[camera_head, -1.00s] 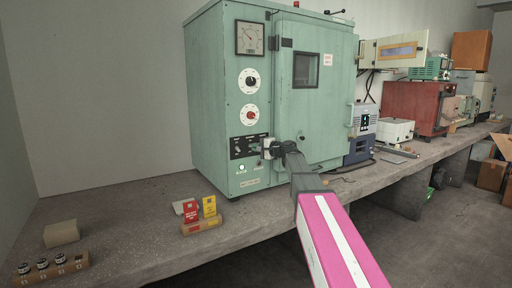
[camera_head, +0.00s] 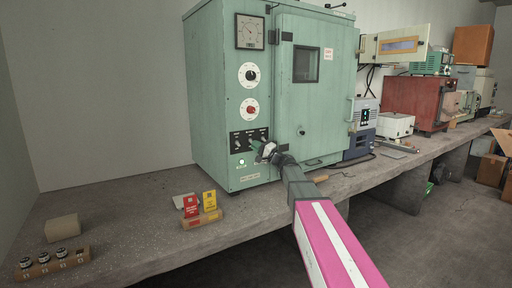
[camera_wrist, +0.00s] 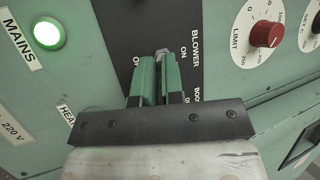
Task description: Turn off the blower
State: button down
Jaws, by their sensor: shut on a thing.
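The green cabinet oven (camera_head: 214,110) stands on the bench, with a black switch panel (camera_head: 237,140) low on its front. The wrist view shows this panel (camera_wrist: 115,22) close up, turned on its side, with the words BLOWER and ON printed beside my gripper (camera_wrist: 161,72). A small grey switch lever (camera_wrist: 163,51) shows between the fingertips, and the fingers are shut on it. The fingers hide most of the switch, so I cannot tell its position. In the head view my gripper (camera_head: 262,150) is at the right end of the panel.
A lit green MAINS lamp (camera_wrist: 47,34) and a red LIMIT knob (camera_wrist: 268,34) flank the panel. Red and yellow cards (camera_head: 209,200) stand on the bench front left of the oven.

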jog(key=c, duration=1.2)
grip_release()
jog(key=shift+c, duration=0.2)
jog(key=v, duration=1.1)
